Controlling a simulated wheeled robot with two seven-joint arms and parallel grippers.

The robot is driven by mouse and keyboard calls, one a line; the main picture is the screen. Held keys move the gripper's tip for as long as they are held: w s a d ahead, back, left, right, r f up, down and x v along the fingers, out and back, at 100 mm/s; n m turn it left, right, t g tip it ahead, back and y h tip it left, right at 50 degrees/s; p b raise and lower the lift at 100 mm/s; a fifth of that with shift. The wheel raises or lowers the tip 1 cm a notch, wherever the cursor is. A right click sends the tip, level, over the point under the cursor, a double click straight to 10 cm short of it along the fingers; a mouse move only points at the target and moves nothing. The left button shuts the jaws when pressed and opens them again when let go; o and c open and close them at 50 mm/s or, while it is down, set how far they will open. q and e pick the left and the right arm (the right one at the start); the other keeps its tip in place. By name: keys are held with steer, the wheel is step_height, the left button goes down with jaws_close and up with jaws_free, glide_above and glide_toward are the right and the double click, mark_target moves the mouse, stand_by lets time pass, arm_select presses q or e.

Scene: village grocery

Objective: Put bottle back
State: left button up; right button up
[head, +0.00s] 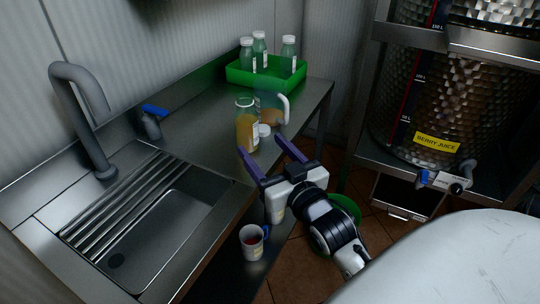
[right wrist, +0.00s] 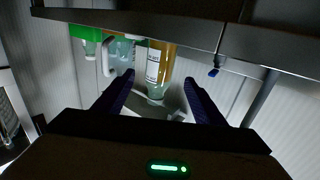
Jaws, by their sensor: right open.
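A clear bottle of orange juice with a white label (head: 247,130) stands upright on the steel counter. It also shows in the right wrist view (right wrist: 160,64), upside down, between and beyond my fingers. My right gripper (head: 261,146) is open, its two purple fingers pointing at the bottle from the counter's front side. Nothing is between the fingers, and the gap to the bottle is small. A green crate (head: 265,88) at the back of the counter holds three bottles with pale caps (head: 288,54). My left gripper is not in view.
A clear jug with a white handle (head: 283,108) stands just behind the bottle. A small white round item (head: 264,130) lies beside it. The sink (head: 150,235) and tap (head: 85,115) are left. A juice tank (head: 440,100) stands right.

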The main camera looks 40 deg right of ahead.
steer(key=shift+s+a, duration=0.25)
steer(key=shift+s, duration=1.05)
